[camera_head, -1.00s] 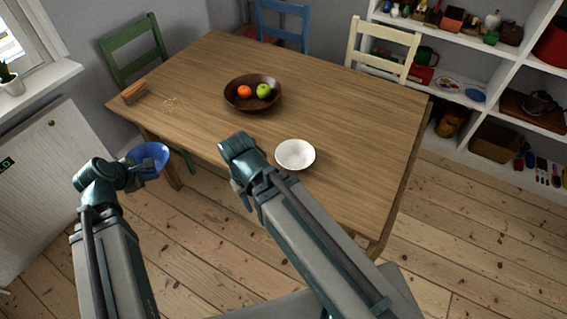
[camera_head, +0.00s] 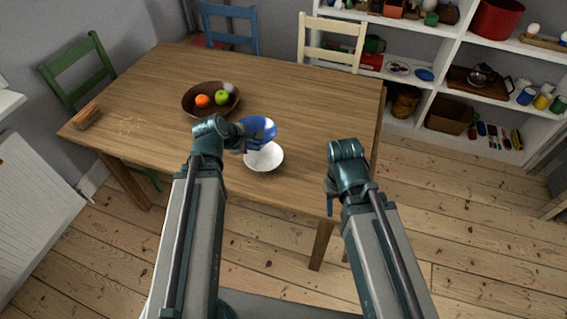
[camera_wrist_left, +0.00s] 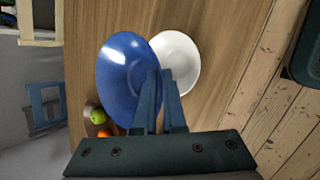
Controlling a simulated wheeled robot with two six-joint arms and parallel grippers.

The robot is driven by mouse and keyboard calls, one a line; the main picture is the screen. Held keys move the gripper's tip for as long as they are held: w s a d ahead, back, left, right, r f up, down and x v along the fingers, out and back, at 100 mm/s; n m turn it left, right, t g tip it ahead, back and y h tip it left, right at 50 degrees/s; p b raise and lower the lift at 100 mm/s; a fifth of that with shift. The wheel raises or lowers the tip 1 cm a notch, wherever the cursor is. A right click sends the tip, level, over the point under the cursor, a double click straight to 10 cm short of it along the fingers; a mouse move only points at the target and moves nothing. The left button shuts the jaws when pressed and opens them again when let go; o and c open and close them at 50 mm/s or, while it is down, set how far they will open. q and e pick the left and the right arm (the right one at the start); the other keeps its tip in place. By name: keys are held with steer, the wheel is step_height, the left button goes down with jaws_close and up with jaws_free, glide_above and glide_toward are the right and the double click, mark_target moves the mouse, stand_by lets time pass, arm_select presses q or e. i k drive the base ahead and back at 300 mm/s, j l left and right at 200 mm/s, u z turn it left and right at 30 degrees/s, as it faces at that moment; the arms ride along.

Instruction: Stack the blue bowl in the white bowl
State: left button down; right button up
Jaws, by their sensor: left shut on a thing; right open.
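The blue bowl (camera_head: 260,128) is held by its rim in my left gripper (camera_head: 246,140), which is shut on it. The bowl is above the table, tilted, and overlaps the far side of the white bowl (camera_head: 264,158) in the head view. The white bowl stands upright and empty on the wooden table (camera_head: 300,110). In the left wrist view the blue bowl (camera_wrist_left: 128,75) covers part of the white bowl (camera_wrist_left: 180,62), and the fingers (camera_wrist_left: 160,95) pinch its near rim. My right gripper (camera_head: 332,190) is open and empty, at the table's near right edge.
A brown bowl (camera_head: 190,106) with an orange and a green fruit stands left of and behind the white bowl. A brush (camera_head: 86,116) lies at the table's left end. Chairs stand around the table, and a white shelf (camera_head: 450,70) is at the back right.

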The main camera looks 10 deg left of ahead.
mark_target(264, 164)
steer(key=k+l, duration=0.15)
steer(key=l, duration=0.25)
steer(key=k+l, duration=0.1)
steer(key=l, duration=0.25)
steer(key=k+l, duration=0.15)
steer(key=l, duration=0.25)
steer(key=i+j+z, duration=0.1)
